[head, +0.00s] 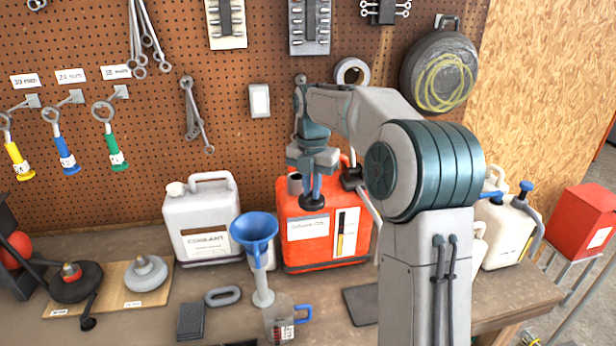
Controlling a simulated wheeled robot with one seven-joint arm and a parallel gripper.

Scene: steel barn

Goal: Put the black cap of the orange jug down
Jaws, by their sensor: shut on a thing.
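The orange jug (297,250) stands upright on the bench against the pegboard, with a white label on its front. My gripper (313,188) points down in front of the jug's upper part, its blue fingers close together. A short grey neck-like cylinder (294,184) shows at the jug's top left, beside the fingers. A black fitting (352,178) shows at the jug's top right, partly behind my arm.
A white coolant jug (200,222) stands left of the orange one. A blue funnel (254,230) and a clear measuring jug (280,325) stand in front. A grey ring (222,296) and dark pads (191,322) lie nearby. Bare bench (325,295) shows before the orange jug.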

